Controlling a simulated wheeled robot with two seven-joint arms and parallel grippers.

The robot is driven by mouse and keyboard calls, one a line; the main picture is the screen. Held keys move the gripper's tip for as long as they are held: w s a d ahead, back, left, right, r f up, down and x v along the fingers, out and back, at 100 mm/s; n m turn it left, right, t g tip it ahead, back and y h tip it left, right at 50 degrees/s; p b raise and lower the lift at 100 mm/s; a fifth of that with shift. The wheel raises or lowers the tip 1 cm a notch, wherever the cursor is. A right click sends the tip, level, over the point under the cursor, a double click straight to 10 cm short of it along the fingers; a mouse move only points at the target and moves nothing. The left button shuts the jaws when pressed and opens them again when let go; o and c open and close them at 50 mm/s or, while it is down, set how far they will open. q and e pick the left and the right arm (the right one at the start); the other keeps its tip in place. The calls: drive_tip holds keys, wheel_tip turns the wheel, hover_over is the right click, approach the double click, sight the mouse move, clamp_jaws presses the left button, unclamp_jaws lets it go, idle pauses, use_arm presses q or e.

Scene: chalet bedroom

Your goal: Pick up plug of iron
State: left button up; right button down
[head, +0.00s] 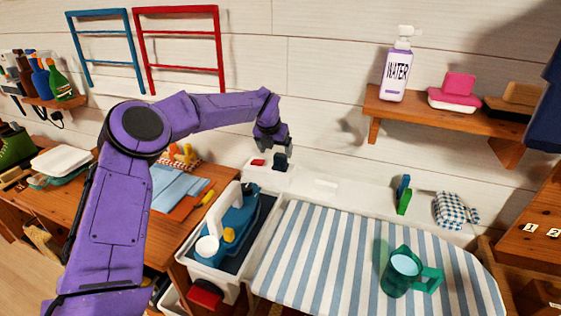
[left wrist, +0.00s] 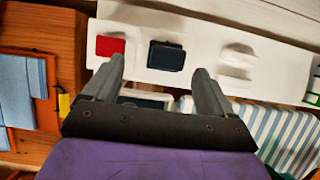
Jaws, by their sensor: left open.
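A dark block that looks like the plug (head: 281,162) sits on a white power strip (head: 262,178) against the wall, beside a red switch (head: 258,162). In the left wrist view the dark plug (left wrist: 166,56) lies just beyond and between my fingertips, with the red switch (left wrist: 110,46) to its left. My left gripper (head: 275,148) is open and empty, close above the plug; the wrist view shows its two fingers apart (left wrist: 158,66). A blue iron (head: 238,222) stands in the white rest at the left end of the ironing board. I cannot trace its cord.
The striped ironing board (head: 330,250) holds a green mug (head: 396,275). A green and blue item (head: 403,197) and a checked cloth (head: 450,209) lie behind it. A wooden table (head: 165,250) stands left.

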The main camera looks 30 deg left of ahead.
sight(280, 154)
use_arm(q)
drive_tip(key=x, duration=0.2)
drive_tip(key=p+x, duration=0.1)
drive_tip(key=x, duration=0.1)
drive_tip(key=w+d+p+x, duration=0.1)
drive_tip(key=x, duration=0.1)
drive_tip(key=shift+w+a+f, duration=0.1)
drive_tip(key=shift+w+f, duration=0.1)
drive_tip(key=shift+w, duration=0.05)
drive_tip(key=shift+s+r, duration=0.1)
drive_tip(key=shift+s, duration=0.2)
drive_tip(key=shift+c, duration=1)
drive_tip(key=shift+w, duration=0.1)
drive_tip(key=c, duration=0.9)
drive_tip(key=shift+c, duration=0.2)
use_arm(e)
drive_tip(key=shift+w+r, duration=0.15)
drive_tip(key=shift+r, duration=0.35)
drive_tip(key=shift+w+r, duration=0.15)
drive_tip(key=shift+r, duration=0.35)
